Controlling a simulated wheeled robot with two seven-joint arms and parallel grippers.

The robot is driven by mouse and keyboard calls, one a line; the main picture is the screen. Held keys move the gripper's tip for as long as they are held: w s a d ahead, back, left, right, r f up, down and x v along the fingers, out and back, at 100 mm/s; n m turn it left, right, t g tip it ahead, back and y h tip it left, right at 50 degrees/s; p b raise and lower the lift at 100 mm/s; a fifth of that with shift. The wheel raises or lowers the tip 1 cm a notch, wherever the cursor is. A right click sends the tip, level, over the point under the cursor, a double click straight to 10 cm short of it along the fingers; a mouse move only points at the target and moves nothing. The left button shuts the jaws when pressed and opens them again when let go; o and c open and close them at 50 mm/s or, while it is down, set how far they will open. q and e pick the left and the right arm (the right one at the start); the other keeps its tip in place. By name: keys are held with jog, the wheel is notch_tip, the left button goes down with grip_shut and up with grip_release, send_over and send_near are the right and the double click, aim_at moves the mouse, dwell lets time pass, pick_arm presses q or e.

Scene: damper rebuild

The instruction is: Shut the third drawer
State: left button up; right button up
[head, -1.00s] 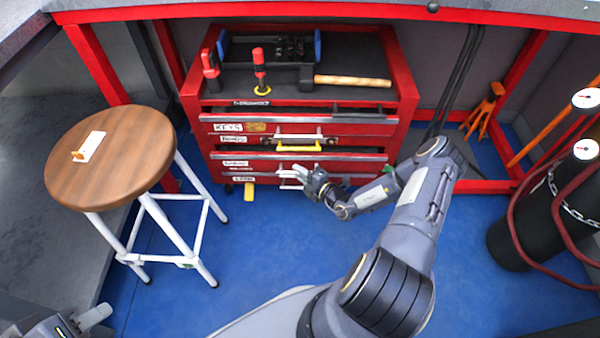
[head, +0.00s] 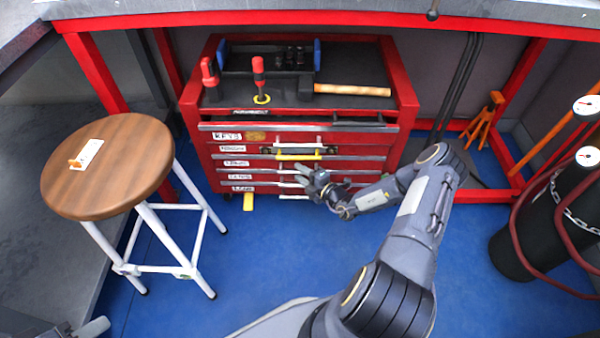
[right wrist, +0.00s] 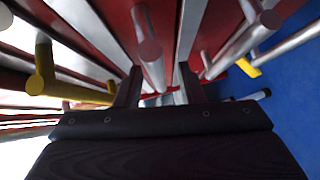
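The red tool chest (head: 408,95) has a stack of drawers under the bench. The third drawer (head: 236,163), counting down from the one labelled KEYS, looks level with the fronts around it; I see no gap above it. My right gripper (head: 304,175) is at its front, just below the yellow handle (head: 298,157), and partly covers the lower handles. In the right wrist view, the two fingers (right wrist: 160,88) are apart, with a pale round-ended handle (right wrist: 150,50) between them. Whether they touch it, I cannot tell. My left gripper (head: 92,328) barely shows at the bottom left; its fingers are unclear.
A dark gap shows above the top drawer (head: 228,136). A wooden-topped stool (head: 120,180) stands left of the chest. A black cylinder with gauges (head: 520,235) stands at the right. A hammer (head: 350,90) lies on the chest. Blue floor in front is clear.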

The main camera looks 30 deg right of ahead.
jog(key=p+v, duration=0.2)
jog(key=v, duration=0.5)
dwell(0.3)
